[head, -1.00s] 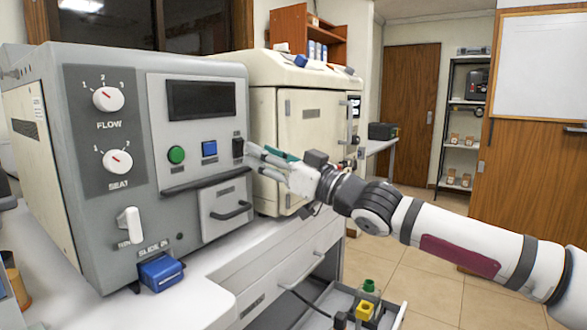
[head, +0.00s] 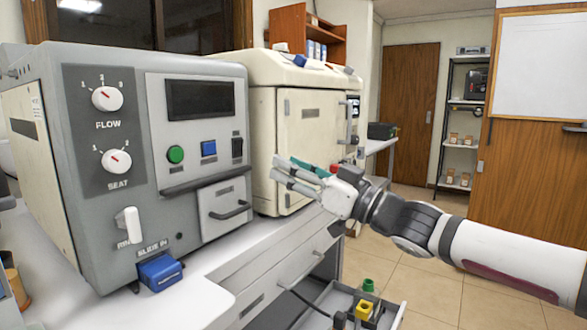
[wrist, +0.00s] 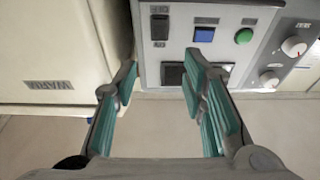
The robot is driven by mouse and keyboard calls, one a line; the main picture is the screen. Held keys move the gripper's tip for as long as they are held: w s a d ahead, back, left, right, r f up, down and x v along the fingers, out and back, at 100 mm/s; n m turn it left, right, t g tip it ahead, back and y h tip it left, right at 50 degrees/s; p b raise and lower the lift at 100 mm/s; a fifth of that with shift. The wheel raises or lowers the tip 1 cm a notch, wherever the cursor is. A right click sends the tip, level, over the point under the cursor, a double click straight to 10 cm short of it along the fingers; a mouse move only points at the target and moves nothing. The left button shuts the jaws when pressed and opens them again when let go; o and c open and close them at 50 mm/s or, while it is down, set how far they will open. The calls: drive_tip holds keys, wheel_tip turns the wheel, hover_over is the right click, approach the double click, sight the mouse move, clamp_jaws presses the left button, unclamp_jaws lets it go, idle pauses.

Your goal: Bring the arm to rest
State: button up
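My gripper (head: 285,175) is in the air in front of the cream cabinet, to the right of the grey machine (head: 125,240) in the head view. Its fingers point left toward the machine's panel and touch nothing that I can see. In the wrist view my gripper (wrist: 160,75) has its two teal-padded fingers spread apart with nothing between them. The black rocker switch (head: 237,148), the blue button (head: 209,149) and the green button (head: 176,155) are on the machine's front, apart from the fingers. The switch also shows in the wrist view (wrist: 160,27).
The cream cabinet (head: 300,110) stands right of the grey machine on the white counter (head: 215,270). An open drawer (head: 385,310) with a yellow and a green connector sticks out below my arm. A blue block (head: 160,271) sits at the machine's lower front. Open floor lies to the right.

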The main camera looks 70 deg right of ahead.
idle(0.5)
drive_tip(key=w+a+m+g+h, duration=0.3)
drive_tip(key=w+g, duration=0.2)
drive_tip(key=w+a+f+n+g+y, duration=0.1)
drive_tip(key=w+a+f+g+y, duration=0.1)
drive_tip(key=a+f+g, duration=0.55)
drive_tip(key=s+a+f+n+g+y, duration=0.2)
drive_tip(key=s+a+f+g, duration=0.1)
drive_tip(key=a, duration=0.5)
drive_tip(key=s+a+f+n+g+y, duration=0.1)
drive_tip(key=s+a+f+g+y, duration=0.2)
drive_tip(key=a, duration=0.5)
drive_tip(key=s+a+f+n+g+y, duration=0.15)
drive_tip(key=s+a+f, duration=0.25)
drive_tip(key=a, duration=0.5)
wheel_tip(320, 180, up, 24)
drive_tip(key=t+p, duration=0.3)
drive_tip(key=p, duration=2)
drive_tip(key=shift+d+r+t+h, duration=0.25)
drive_tip(key=shift+d+t+h, duration=0.1)
drive_tip(key=shift+d+t, duration=0.05)
